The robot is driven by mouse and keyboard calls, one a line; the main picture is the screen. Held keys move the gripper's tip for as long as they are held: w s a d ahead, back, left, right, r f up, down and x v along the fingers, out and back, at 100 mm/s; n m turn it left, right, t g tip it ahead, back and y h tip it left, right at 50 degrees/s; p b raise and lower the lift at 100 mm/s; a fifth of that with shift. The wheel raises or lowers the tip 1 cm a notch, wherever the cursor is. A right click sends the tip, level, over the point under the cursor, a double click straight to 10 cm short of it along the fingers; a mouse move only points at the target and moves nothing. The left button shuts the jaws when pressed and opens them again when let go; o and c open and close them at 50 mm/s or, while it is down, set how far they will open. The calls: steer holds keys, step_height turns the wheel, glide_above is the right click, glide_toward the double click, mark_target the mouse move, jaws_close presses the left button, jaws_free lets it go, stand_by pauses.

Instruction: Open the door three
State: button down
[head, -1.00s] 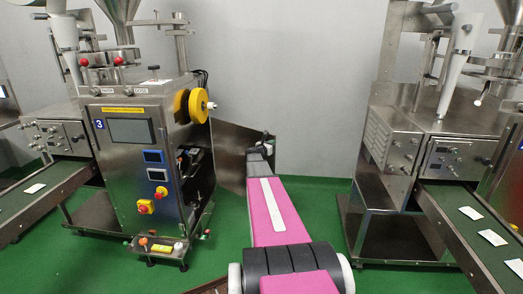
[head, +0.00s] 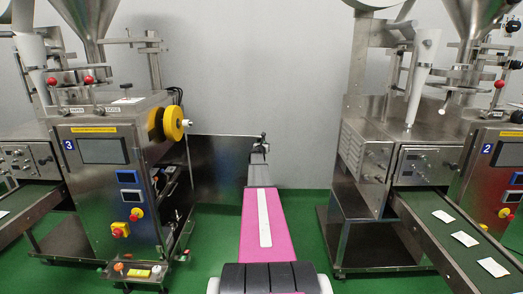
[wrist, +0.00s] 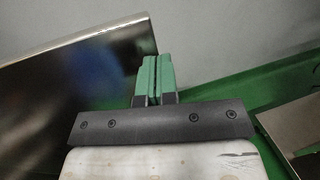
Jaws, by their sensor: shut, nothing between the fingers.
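The machine marked 3 (head: 92,182) stands at the left in the head view. Its side door (head: 225,168) is a steel panel that stands swung out to the right from the machine's side, leaving the side opening with dark parts (head: 168,190) exposed. My gripper (head: 262,140) is at the door's outer, right-hand edge. In the wrist view the door (wrist: 70,85) fills the left side, and the green fingers (wrist: 151,75) are pressed together with nothing between them, beside the door's edge. I cannot tell whether they touch it.
The machine marked 2 (head: 492,165) stands at the right, with a steel cabinet (head: 362,180) and a conveyor (head: 450,235) carrying several teabags. A grey wall (head: 265,60) is behind the door. Green floor (head: 310,205) is free on both sides of my arm.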

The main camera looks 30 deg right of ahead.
steer(key=w+d, duration=0.5)
steer(key=w, duration=0.3)
steer(key=w+d, duration=0.5)
steer(key=w, duration=0.3)
steer(key=shift+a, duration=0.1)
steer(key=s+a, duration=0.3)
steer(key=s, duration=1)
steer(key=shift+s+a, duration=0.25)
